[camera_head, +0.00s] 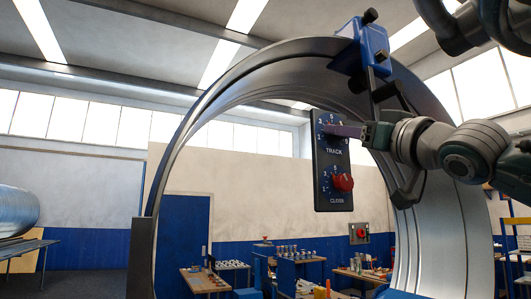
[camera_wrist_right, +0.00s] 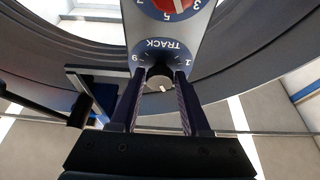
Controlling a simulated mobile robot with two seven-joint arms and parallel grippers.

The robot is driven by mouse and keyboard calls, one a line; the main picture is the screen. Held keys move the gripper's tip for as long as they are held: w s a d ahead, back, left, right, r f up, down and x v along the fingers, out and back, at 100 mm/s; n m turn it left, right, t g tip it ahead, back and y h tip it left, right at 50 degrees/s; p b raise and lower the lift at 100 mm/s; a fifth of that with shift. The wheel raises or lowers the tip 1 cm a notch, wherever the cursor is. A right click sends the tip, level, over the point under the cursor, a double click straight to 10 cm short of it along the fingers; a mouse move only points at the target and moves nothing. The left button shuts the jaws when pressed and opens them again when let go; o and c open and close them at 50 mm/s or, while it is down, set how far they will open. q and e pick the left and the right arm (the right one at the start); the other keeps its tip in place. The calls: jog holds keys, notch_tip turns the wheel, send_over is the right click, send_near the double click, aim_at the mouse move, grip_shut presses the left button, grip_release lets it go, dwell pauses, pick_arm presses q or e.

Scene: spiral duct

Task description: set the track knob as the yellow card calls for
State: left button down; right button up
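A dark control panel (camera_head: 322,192) hangs at the ring's opening in the head view, with a TRACK dial above and a red knob (camera_head: 343,182) on the lower dial. My right gripper (camera_head: 342,130) reaches in from the right at the TRACK dial and hides its knob there. In the right wrist view, the dark round track knob (camera_wrist_right: 159,77) sits between the fingertips of my right gripper (camera_wrist_right: 158,85). Narrow gaps seem to show beside it, so the fingers look open around it. A pale mark shows on its lower side, away from the word TRACK. No yellow card is visible. My left gripper is not visible.
A large metal duct ring (camera_head: 185,130) arches around the panel, with a blue clamp unit (camera_head: 365,45) on its top. Workbenches with small parts (camera_head: 205,281) and a blue door (camera_head: 183,240) stand behind. A silver duct (camera_head: 15,210) lies at the far left.

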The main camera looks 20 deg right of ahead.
grip_shut()
jog(key=shift+n, duration=0.4)
jog(key=n+g+y+p, duration=0.1)
jog(key=n+y+p, duration=0.1)
jog(key=n+p, duration=0.1)
jog(key=n+g+y+p, duration=0.1)
jog(key=n+y+p, duration=0.1)
jog(key=n+p, duration=0.2)
jog(key=n+g+y+p, duration=0.1)
jog(key=n+y+p, duration=0.1)
jog(key=n, duration=0.5)
jog(key=shift+d+r+g+p, duration=0.15)
jog(key=shift+d+g+p, duration=0.2)
jog(key=shift+p, duration=0.35)
